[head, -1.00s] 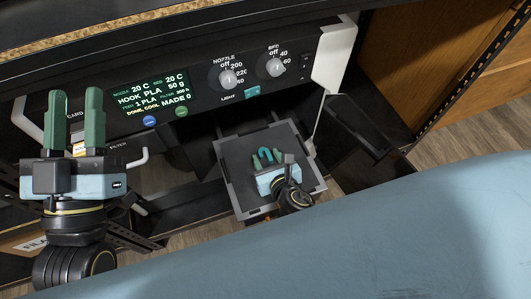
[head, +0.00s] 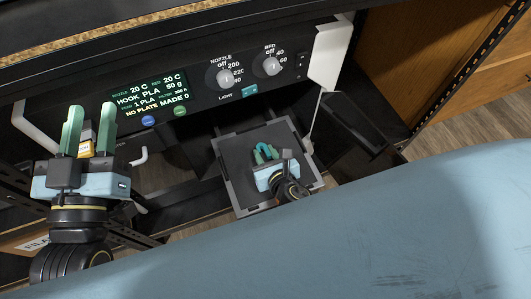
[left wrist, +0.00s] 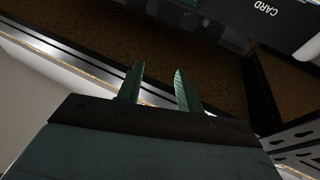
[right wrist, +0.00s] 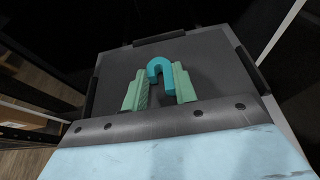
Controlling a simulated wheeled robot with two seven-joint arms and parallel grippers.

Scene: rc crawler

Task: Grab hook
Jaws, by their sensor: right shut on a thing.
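The hook is a small teal U-shaped piece (head: 263,147) over a dark grey square plate (head: 238,180) below the printer panel. In the right wrist view the hook (right wrist: 163,67) has its curve pointing away from me. My right gripper (head: 266,158) is shut on the hook, with one green finger on each side of it. These fingers also show in the right wrist view (right wrist: 160,90). I cannot tell whether the hook still touches the plate. My left gripper (head: 88,132) is open and empty in front of the printer's left side. Its fingers stand apart in the left wrist view (left wrist: 160,88).
The printer display (head: 151,98) reads HOOK PLA and NO PLATE. Two knobs and several buttons sit on its panel. White handle-like brackets (head: 330,50) stick out at the panel's sides. A wooden cabinet (head: 410,55) stands at the right.

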